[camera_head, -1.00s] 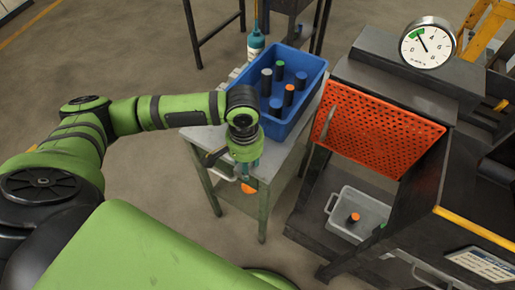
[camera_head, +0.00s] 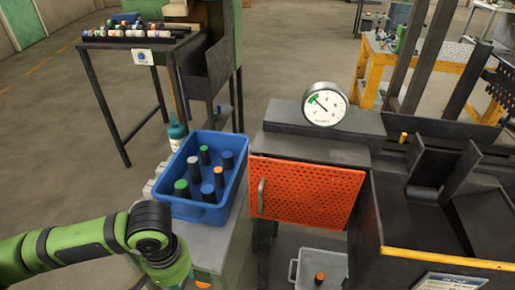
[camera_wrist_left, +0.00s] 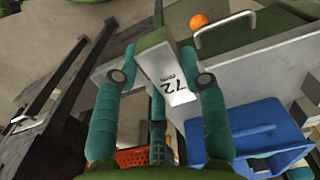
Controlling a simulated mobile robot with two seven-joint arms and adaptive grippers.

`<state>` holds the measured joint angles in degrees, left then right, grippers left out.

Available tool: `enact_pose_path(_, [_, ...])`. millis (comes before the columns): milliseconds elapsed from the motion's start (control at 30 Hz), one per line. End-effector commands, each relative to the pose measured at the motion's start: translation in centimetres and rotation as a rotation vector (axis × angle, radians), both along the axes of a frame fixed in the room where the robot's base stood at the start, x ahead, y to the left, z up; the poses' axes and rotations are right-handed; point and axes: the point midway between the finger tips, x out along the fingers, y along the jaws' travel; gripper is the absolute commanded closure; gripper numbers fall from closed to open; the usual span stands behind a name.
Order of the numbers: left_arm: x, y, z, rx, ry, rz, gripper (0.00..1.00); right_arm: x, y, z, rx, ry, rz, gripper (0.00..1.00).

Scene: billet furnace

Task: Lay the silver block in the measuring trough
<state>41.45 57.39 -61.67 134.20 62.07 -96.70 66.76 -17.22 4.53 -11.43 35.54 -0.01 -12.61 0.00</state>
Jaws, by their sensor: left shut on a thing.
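My left gripper (camera_wrist_left: 163,78) is shut on a grey block (camera_wrist_left: 154,62) in the left wrist view. A dark angled channel (camera_head: 440,188) at the right of the head view may be the measuring trough; I cannot tell for sure. My right gripper is not in view.
A blue bin (camera_head: 230,190) with several upright cylinders stands on the grey table (camera_head: 222,240). An orange perforated panel (camera_head: 310,190) with a handle stands right of it, below a dial gauge (camera_head: 324,107). A teal bottle (camera_head: 177,132) stands behind the bin.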

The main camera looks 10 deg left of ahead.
Motion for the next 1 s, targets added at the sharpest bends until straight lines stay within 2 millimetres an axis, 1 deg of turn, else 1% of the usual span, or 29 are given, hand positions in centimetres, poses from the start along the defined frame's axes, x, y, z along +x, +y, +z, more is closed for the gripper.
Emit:
enact_pose_path(33, [1.9,-0.5,1.6,-0.004,-0.016,0.012,1.0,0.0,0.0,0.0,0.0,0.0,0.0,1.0])
enact_pose_path(100, [3.5,-0.9,3.4,-0.004,-0.015,0.024,1.0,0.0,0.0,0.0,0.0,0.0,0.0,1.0])
enact_pose_path(200, [5.3,-1.5,5.9,-0.007,-0.01,0.033,1.0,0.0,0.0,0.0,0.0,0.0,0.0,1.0])
enact_pose_path(300, [6.5,-2.0,8.0,-0.01,-0.005,0.036,1.0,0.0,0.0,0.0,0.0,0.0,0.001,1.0])
enact_pose_path(400, [7.2,-2.3,9.4,-0.011,-0.001,0.037,1.0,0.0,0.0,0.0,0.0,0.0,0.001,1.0])
enact_pose_path(533, [7.3,-2.5,10.0,-0.012,0.005,0.035,1.0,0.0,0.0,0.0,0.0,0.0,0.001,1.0])
enact_pose_path(1000, [7.3,-2.4,9.9,-0.012,0.004,0.037,1.0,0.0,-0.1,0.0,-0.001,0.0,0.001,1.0])
